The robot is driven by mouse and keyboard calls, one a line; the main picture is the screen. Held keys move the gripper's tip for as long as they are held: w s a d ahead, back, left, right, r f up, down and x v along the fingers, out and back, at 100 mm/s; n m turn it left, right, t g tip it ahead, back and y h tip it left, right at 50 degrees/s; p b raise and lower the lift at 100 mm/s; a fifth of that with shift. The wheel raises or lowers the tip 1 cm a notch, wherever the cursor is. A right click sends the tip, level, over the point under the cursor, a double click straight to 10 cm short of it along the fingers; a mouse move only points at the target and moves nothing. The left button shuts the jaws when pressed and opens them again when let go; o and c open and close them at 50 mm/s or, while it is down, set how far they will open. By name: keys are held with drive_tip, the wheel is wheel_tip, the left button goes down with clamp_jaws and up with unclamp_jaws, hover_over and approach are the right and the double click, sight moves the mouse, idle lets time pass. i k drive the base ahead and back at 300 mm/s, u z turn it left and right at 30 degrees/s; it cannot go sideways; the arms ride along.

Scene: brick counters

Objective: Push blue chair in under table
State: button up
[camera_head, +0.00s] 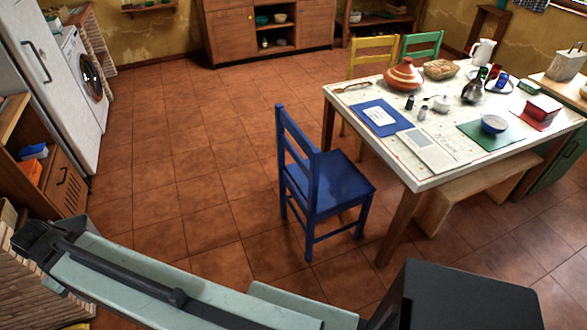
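The blue chair (325,187) stands upright on the tiled floor at the left side of the table. Its backrest is on the left, away from the table, and its seat faces the table. The seat's right edge lies close to the table's near left leg and side; most of the chair is out in the open. The table (432,182) has a white patterned top and brown wooden legs. My arm stretches across the bottom of the view toward the left. Its dark end (38,240) is at the lower left, far from the chair; its finger opening cannot be made out.
A yellow chair (372,47) and a green chair (421,45) stand at the table's far side. A wooden bench (480,190) is at its near side. A fridge (62,85) and a washing machine (84,65) line the left. The floor left of the blue chair is clear.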

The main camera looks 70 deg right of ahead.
sight(330, 185)
drive_tip(key=z, duration=0.15)
drive_tip(key=i, duration=0.9)
drive_tip(key=u, duration=0.25)
drive_tip(key=k, duration=0.7)
drive_tip(key=z, duration=0.25)
drive_tip(key=i, duration=0.75)
drive_tip(key=u, duration=0.05)
